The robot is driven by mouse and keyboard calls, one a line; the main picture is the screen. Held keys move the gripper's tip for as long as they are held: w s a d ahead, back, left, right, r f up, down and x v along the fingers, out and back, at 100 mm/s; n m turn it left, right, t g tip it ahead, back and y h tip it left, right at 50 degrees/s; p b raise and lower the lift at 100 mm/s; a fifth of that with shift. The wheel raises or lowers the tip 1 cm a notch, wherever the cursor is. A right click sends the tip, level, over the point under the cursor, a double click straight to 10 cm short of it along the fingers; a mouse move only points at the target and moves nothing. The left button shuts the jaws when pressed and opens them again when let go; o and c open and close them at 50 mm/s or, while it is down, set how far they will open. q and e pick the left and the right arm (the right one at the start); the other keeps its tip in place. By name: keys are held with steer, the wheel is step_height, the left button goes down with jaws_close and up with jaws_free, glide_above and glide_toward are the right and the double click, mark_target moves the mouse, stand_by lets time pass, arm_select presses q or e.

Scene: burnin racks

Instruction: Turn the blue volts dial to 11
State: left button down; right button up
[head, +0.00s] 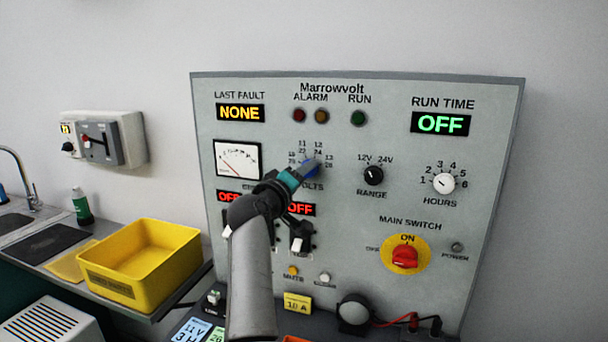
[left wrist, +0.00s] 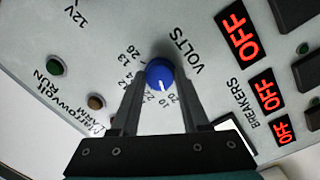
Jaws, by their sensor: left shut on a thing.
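The blue volts dial (head: 311,168) is on the grey Marrowvolt panel (head: 350,250), left of the range knob, partly hidden by my gripper in the head view. My left gripper (head: 301,174) reaches up to it from below left. In the left wrist view the blue dial (left wrist: 159,72) sits between the two dark fingers of my left gripper (left wrist: 160,80), which is shut on it. The dial's white mark points down in that view, toward the 10 and 11 side of the scale; the exact number is hard to read. My right gripper is not in view.
A black range knob (head: 373,175), a white hours knob (head: 444,183) and a red main switch (head: 405,257) are to the right. Breaker switches (head: 301,236) are below the dial. A yellow bin (head: 145,265) stands on the bench at left.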

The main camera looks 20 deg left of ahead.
arm_select(q)
steer(key=shift+m+g+y+p, duration=0.35)
steer(key=shift+m+p, duration=2.2)
steer(key=shift+m, duration=1.65)
steer(key=shift+c, duration=2)
jaws_free()
steer(key=s+a+r, duration=0.1)
steer(key=s, duration=1.4)
steer(key=shift+a, duration=0.3)
